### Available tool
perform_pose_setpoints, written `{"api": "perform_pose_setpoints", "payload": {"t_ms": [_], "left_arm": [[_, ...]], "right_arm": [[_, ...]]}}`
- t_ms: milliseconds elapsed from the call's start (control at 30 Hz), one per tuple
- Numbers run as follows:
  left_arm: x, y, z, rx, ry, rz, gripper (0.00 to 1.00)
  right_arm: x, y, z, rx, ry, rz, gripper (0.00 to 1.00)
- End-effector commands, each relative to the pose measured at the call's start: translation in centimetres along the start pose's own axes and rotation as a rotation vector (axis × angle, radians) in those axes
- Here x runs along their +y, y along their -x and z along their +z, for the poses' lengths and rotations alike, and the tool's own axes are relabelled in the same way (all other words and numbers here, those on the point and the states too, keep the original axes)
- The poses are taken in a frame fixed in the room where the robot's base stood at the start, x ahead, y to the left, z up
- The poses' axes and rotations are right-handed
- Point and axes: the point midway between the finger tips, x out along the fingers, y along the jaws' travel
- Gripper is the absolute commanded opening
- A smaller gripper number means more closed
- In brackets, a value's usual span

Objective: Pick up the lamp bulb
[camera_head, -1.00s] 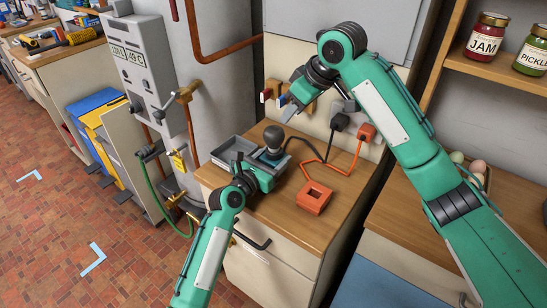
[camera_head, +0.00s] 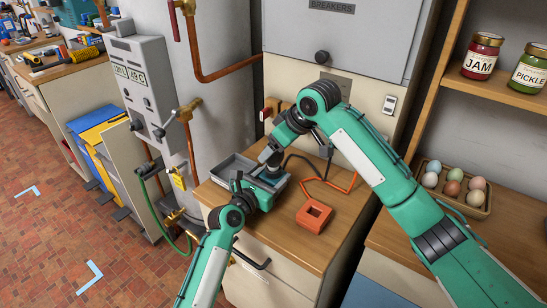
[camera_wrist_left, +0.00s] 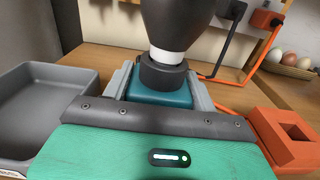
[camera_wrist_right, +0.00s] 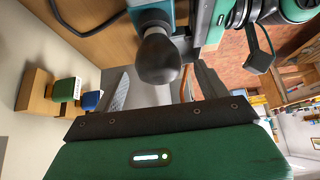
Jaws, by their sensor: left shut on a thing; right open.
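The lamp bulb (camera_wrist_left: 178,22) is dark grey with a white collar. It stands upright in a black socket (camera_wrist_left: 162,73) on a teal lamp base (camera_wrist_left: 160,90). My left gripper (camera_wrist_left: 160,98) is shut on that base, with a grey finger on each side. In the right wrist view the bulb (camera_wrist_right: 160,58) lies in front of my right gripper (camera_wrist_right: 162,82). The right fingers are open, one on either side of the bulb, and not closed on it. In the head view my right gripper (camera_head: 268,158) hides most of the bulb.
A grey tray (camera_wrist_left: 45,100) stands left of the lamp base, an orange block with a square hole (camera_head: 314,215) to its right. Black and orange cords (camera_head: 340,185) run behind. Eggs in a carton (camera_head: 455,187) sit on the right counter.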

Motion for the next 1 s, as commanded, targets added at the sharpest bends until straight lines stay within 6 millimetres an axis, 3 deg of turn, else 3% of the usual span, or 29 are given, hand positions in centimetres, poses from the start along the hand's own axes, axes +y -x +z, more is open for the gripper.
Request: {"api": "perform_pose_setpoints", "payload": {"t_ms": [400, 600, 667, 867, 1000], "left_arm": [[0.0, 0.0, 0.0, 0.001, -0.001, 0.0, 0.22], [0.0, 0.0, 0.0, 0.001, -0.001, 0.001, 0.22], [0.0, 0.0, 0.0, 0.001, -0.001, 0.0, 0.22], [0.0, 0.0, 0.0, 0.001, -0.001, 0.0, 0.22], [0.0, 0.0, 0.0, 0.001, -0.001, 0.0, 0.22]], "right_arm": [[0.1, -5.0, 0.8, -0.001, -0.001, -0.001, 0.75], [0.1, -5.1, 0.8, -0.001, 0.0, 0.0, 0.75], [0.1, -5.1, 0.8, 0.0, 0.0, 0.0, 0.67], [0.1, -5.1, 0.8, 0.0, 0.0, 0.0, 0.28], [0.1, -5.1, 0.8, 0.0, 0.0, 0.0, 0.27]]}}
